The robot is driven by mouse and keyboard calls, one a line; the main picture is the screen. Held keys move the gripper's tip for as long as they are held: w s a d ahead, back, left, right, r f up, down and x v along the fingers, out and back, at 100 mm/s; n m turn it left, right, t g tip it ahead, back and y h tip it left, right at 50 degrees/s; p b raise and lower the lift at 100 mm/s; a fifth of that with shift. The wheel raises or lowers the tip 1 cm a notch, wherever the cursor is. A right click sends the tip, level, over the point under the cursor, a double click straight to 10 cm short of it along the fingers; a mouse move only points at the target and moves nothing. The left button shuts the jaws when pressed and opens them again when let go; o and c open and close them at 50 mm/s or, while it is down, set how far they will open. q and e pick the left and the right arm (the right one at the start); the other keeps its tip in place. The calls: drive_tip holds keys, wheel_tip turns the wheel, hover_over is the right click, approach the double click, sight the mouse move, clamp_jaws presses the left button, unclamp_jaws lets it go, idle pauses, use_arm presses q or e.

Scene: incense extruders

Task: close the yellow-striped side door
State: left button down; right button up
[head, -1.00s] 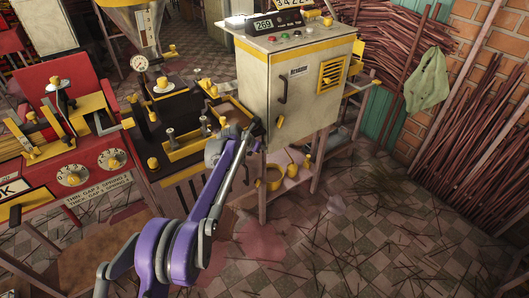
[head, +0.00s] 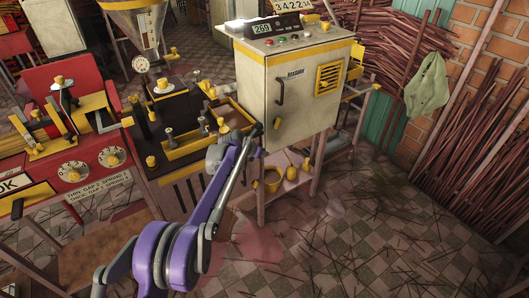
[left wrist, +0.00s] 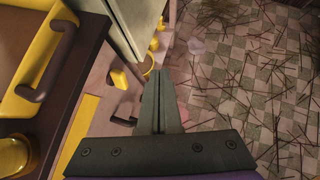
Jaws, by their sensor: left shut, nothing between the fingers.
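A pale grey cabinet (head: 312,110) stands on legs right of the middle of the head view. Its broad face has a yellow band along the top, a dark handle (head: 280,91) and a yellow louvred vent. I take this face for the striped door, but cannot tell whether it is ajar. My left gripper (head: 256,129) is at the cabinet's lower left corner. In the left wrist view its fingers (left wrist: 158,74) are shut and empty, beside the lower edge of a grey panel (left wrist: 118,22); contact is unclear. My right gripper is not in view.
A dark bench with a yellow-edged tray (head: 192,150) stands just left of my left gripper. A red machine (head: 95,165) is farther left. A yellow cup (head: 273,181) sits on the shelf under the cabinet. The tiled floor at right has scattered sticks but is otherwise open.

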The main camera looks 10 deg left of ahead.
use_arm(q)
drive_tip(key=s+d+r+p, duration=0.2)
drive_tip(key=s+d+r, duration=0.3)
drive_tip(key=r, duration=0.2)
drive_tip(key=s+a+r+m+g, duration=0.1)
drive_tip(key=s+r+m, duration=0.1)
drive_tip(key=s+m, duration=0.4)
drive_tip(key=s+a+r+m, duration=0.1)
drive_tip(key=s+r+m, duration=0.15)
drive_tip(key=s, duration=0.55)
drive_tip(key=s+a+f+m+g+y, duration=0.1)
drive_tip(key=s+a+f+m, duration=0.15)
drive_tip(key=s+m, duration=0.75)
drive_tip(key=s+a+f+m+g+y, duration=0.1)
drive_tip(key=s+f+m, duration=0.3)
drive_tip(key=s, duration=0.9)
drive_tip(key=s+a+f+m+g+y, duration=0.1)
drive_tip(key=s+a+f+m+y, duration=0.1)
drive_tip(key=s+m, duration=0.85)
wheel_tip(320, 180, up, 20)
drive_tip(key=n+t+p, duration=0.1)
drive_tip(key=p, duration=1.7)
drive_tip(key=shift+w+d+n, duration=0.15)
drive_tip(key=shift+w+n, duration=0.15)
drive_tip(key=shift+n, duration=0.1)
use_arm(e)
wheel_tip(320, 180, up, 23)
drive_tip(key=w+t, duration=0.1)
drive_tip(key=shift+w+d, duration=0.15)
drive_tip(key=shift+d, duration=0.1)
